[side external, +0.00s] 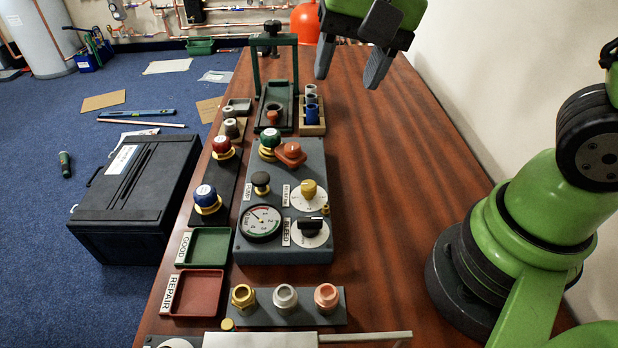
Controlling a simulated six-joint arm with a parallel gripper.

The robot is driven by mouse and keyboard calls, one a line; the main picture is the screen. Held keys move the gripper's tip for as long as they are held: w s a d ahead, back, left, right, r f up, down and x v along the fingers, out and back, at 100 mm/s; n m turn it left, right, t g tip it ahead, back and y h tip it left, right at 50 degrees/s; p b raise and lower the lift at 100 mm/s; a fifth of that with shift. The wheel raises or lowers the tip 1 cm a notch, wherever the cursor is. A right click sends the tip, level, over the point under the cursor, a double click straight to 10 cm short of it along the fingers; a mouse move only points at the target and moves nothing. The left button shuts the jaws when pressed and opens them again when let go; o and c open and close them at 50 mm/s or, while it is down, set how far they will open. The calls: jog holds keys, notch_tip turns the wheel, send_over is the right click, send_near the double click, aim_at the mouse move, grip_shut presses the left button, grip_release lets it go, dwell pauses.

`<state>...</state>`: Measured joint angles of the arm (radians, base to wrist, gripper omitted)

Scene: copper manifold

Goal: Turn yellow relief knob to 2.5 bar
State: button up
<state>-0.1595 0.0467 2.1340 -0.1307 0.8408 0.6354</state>
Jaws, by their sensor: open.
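The yellow relief knob (309,190) stands on a white round dial (308,198) on the grey panel (285,245), right of centre. The dial's markings are too small to read. A round pressure gauge (261,223) with a red and green scale sits on the same panel, to the lower left of the knob. My gripper (347,80) is at the top of the view, with its two dark fingers apart and nothing between them. It is high above the table, beyond the panel and well clear of the knob.
Close to the knob are a black-handled dial (311,226), a black push knob (261,182), an orange part (290,154) and a green knob (268,140). Green (207,246) and red (196,292) trays lie left. The table (390,190) right of the panel is clear.

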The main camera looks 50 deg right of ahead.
aim_at(308, 183)
jog(key=w+a+f+m+g, duration=0.1)
jog(key=f, duration=0.5)
jog(key=w+f, duration=0.1)
jog(key=f, duration=0.6)
jog(key=w+a+f+m+g+h, duration=0.1)
jog(key=w+f, duration=0.1)
jog(key=f, duration=0.4)
jog(key=shift+a+f+m+g, duration=0.3)
jog(key=c, duration=0.9)
jog(key=shift+c, duration=0.2)
jog(key=shift+n, duration=0.4)
jog(key=n, duration=0.3)
jog(key=shift+n, duration=0.3)
jog(key=shift+a+n, duration=0.1)
jog(key=shift+n, duration=2)
